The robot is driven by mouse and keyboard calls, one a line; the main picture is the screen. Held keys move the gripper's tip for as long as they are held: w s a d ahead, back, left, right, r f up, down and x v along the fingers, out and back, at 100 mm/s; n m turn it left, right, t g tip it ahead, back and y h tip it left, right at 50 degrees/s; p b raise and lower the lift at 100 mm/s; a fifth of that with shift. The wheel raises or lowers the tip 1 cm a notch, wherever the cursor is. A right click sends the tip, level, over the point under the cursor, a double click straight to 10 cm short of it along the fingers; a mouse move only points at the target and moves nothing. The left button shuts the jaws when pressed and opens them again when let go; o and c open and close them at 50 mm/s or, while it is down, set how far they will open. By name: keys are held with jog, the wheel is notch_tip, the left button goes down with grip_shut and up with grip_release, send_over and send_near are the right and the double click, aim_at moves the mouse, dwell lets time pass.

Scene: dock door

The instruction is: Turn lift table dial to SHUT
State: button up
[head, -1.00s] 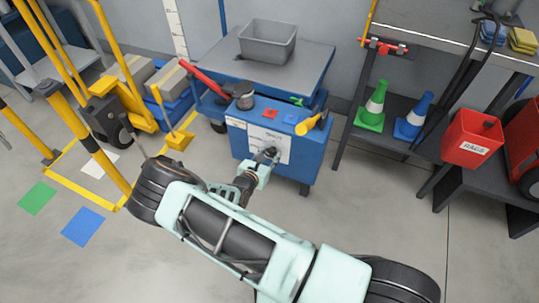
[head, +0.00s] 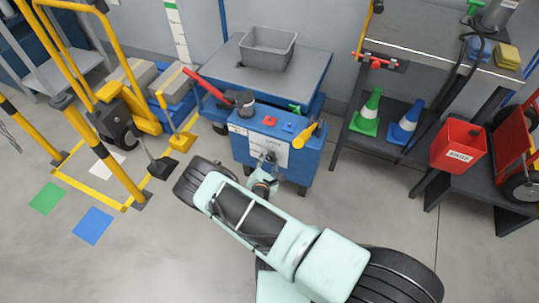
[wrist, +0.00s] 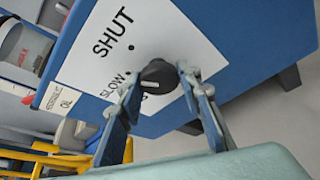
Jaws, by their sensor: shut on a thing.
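The lift table's blue cabinet (head: 306,160) has a white dial plate (head: 243,137) on its front. In the wrist view the dial (wrist: 160,72) is a dark round knob on the plate (wrist: 160,30). SHUT is printed above left of it and SLOW close to its left, each with a black dot. Another word below is mostly hidden by a finger. My gripper (wrist: 158,82) is shut on the dial, with one finger on each side. In the head view my gripper (head: 267,170) is at the plate.
A grey bin (head: 267,48) stands on the lift table top (head: 222,65). A red lever (head: 205,84) and a yellow-handled tool (head: 305,134) are on the cabinet. Yellow rails (head: 100,150) stand at left. A shelf with cones (head: 404,124) and a red bin (head: 458,145) are at right.

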jog(key=shift+s+d+m+t+y+p, duration=0.1)
jog(key=shift+m+t+y+p, duration=0.4)
jog(key=shift+m, duration=0.4)
jog(key=shift+f+m+t+y, duration=0.1)
jog(key=shift+m+t+y, duration=0.25)
jog(key=shift+m, duration=0.65)
jog(key=o, duration=1.2)
jog(key=shift+c, duration=0.2)
